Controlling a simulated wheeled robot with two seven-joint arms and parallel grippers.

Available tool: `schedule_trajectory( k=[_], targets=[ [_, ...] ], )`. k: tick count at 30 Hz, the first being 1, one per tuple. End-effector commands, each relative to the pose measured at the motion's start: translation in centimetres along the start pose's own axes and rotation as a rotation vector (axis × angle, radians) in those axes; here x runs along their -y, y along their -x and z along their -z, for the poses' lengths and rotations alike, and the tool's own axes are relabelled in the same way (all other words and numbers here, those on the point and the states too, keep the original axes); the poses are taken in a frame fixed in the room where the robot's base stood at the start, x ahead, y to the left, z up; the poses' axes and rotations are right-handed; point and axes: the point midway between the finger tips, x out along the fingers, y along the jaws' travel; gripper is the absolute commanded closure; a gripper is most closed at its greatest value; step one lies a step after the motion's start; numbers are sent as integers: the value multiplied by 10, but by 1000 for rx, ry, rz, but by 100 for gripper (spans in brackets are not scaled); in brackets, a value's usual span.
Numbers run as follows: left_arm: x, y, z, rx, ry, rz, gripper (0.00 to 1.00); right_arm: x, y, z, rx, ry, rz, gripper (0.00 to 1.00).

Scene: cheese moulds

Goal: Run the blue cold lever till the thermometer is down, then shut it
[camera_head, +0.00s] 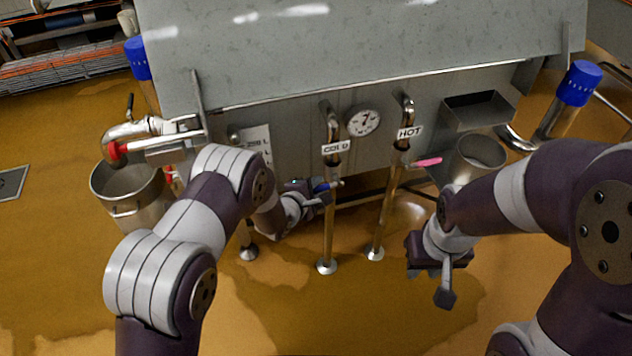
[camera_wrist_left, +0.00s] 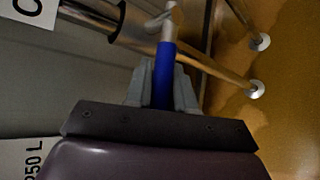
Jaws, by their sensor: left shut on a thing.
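The blue cold lever (camera_head: 322,187) sits on the pipe under the COLD label (camera_head: 336,147) in the head view. My left gripper (camera_head: 316,192) is shut on it. In the left wrist view the blue lever (camera_wrist_left: 165,75) stands between the fingers of my left gripper (camera_wrist_left: 162,85). The round thermometer dial (camera_head: 363,121) is on the vat front between the cold and hot pipes; its reading is too small to tell. My right gripper (camera_head: 440,275) hangs over the floor at the right, away from the levers; I cannot tell its jaw opening.
A pink-red hot lever (camera_head: 426,162) is on the pipe under the HOT label (camera_head: 410,132). Another steel pot (camera_head: 480,155) is at the right. The wet floor (camera_head: 330,310) in front is open.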

Motion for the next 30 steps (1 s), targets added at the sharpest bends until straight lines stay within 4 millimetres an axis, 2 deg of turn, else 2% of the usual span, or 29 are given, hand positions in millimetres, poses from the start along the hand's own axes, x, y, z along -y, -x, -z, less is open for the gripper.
schedule_trajectory(
  k=[16,17,18,26,30],
  targets=[
    [0,1,0,-16,-18,16,100,0,5,0,0,0,0,71],
    [0,1,0,-16,-17,16,67,0,5,0,0,0,0,71],
    [-1,1,0,-16,-17,15,56,0,5,0,0,0,0,71],
    [-1,1,0,-15,-17,14,56,0,5,0,0,0,0,71],
    [-4,17,-1,-17,-16,15,56,0,14,2,0,0,0,71]
  ],
)
